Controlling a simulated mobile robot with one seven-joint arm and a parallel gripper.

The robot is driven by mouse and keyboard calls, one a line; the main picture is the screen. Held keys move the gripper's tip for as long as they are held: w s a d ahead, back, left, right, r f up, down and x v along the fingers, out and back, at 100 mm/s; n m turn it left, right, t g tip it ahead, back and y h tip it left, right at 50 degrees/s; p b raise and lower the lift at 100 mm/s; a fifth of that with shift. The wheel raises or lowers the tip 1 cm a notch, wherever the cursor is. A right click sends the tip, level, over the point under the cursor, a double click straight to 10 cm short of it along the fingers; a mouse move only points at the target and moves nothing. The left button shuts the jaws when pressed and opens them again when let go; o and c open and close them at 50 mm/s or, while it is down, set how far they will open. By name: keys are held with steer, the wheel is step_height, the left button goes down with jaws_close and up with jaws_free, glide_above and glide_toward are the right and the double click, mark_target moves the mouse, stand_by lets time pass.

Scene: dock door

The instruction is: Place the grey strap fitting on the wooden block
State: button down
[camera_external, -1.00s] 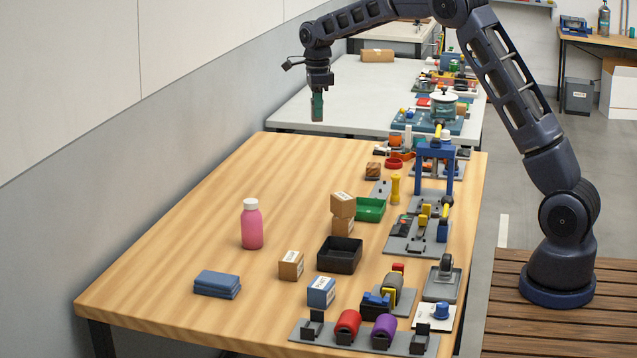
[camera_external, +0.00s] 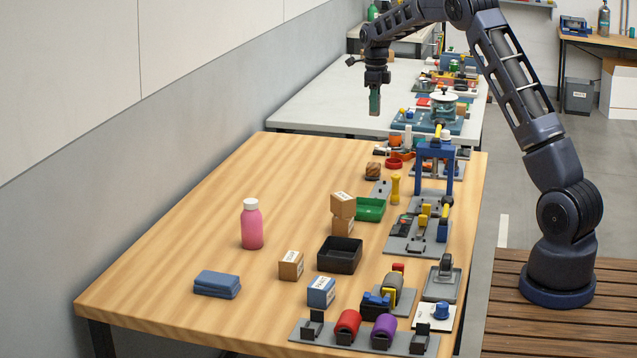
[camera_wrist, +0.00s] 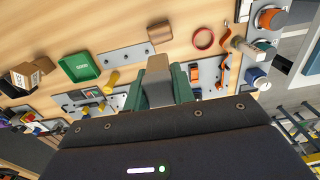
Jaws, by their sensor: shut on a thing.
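My gripper (camera_external: 375,105) hangs in the air, pointing down, above the far part of the wooden table. In the wrist view its green fingers (camera_wrist: 160,84) are shut on a grey-brown piece, which I take to be the grey strap fitting (camera_wrist: 158,67). The fitting is too small to make out in the external view. The wooden block (camera_external: 373,169) stands on the table's far right part, below my gripper and apart from it. It also shows in the wrist view (camera_wrist: 160,32), beyond the held piece.
A red ring (camera_external: 394,163) lies right of the block. A blue frame (camera_external: 435,165) stands to the right. The table's left side is largely clear.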

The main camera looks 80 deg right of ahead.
step_height(320, 180, down, 16)
steer(key=shift+r, duration=0.2)
stand_by(0.4)
steer(key=shift+f, duration=0.1)
steer(key=c, duration=1.2)
jaws_free()
steer(key=shift+o, duration=0.2)
